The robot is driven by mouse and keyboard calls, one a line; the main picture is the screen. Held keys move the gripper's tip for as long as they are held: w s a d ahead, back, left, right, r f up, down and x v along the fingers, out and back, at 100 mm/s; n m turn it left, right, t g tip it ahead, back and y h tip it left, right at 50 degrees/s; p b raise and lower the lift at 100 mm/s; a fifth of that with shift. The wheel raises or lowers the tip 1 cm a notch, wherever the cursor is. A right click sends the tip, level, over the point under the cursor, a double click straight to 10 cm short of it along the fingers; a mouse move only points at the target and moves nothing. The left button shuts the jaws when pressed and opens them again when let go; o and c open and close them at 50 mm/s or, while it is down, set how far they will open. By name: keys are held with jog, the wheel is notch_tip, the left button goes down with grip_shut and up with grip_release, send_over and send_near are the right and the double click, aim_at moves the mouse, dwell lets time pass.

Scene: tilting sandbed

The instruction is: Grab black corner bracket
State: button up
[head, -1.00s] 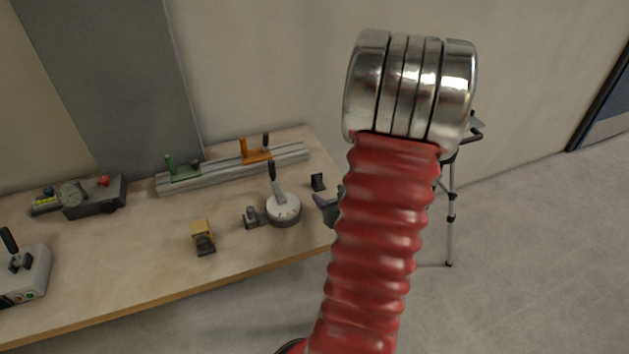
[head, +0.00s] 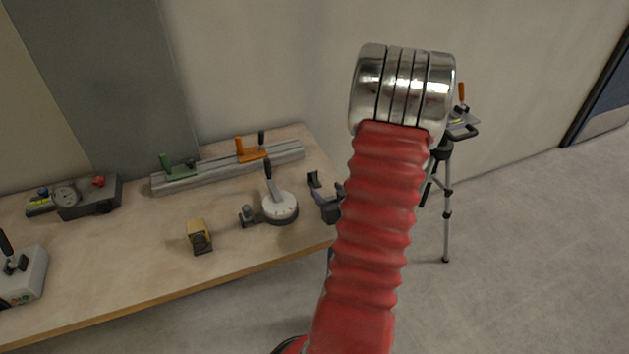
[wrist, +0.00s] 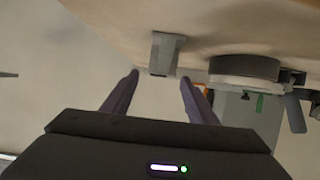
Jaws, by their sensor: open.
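The black corner bracket (head: 313,179) stands on the right end of the workbench in the head view, small and dark. In the wrist view the bracket (wrist: 165,52) looks grey and lies just ahead of the fingertips, roughly between their lines. My gripper (wrist: 159,78) is open and empty, with two dark purple fingers spread apart. In the head view my gripper (head: 326,203) shows close by the bracket, partly hidden behind my red arm. I cannot tell whether a finger touches the bracket.
A round white dial base with a black lever (head: 279,207) stands left of the bracket. A grey rail (head: 220,174) with green and orange stops lies behind. A yellow-and-black block (head: 199,236) sits nearer the front edge. A tripod (head: 446,210) stands right of the bench.

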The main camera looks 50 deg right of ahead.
aim_at(315, 178)
jog(key=x, duration=0.4)
jog(key=shift+r+x, duration=0.15)
jog(key=shift+x, duration=1.2)
jog(key=shift+r+x, duration=0.15)
jog(key=shift+x, duration=1.15)
jog(key=shift+w+d, duration=0.1)
jog(key=c, duration=1.2)
jog(key=shift+r, duration=0.1)
